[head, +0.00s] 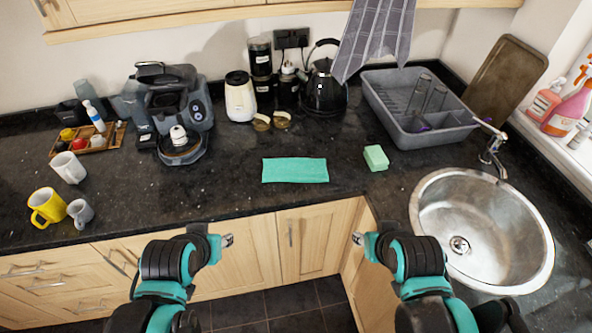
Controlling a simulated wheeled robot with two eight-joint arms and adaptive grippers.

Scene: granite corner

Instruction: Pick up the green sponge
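The green sponge (376,158) is a small pale green block on the dark granite worktop, left of the sink and in front of the grey dish rack. Nothing touches it. My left gripper (228,240) is in front of the worktop's front edge, left of and well short of the sponge. My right gripper (357,239) is also in front of the edge, nearer the sponge but clearly apart from it. Both grippers are small in the picture, and their finger opening is hard to make out. I see nothing held in either.
A teal cloth (295,170) lies flat left of the sponge. The grey dish rack (420,105) stands behind it, and the round sink (482,230) is to the right. A black kettle (324,88) and coffee machine (172,110) stand further back. Worktop around the sponge is clear.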

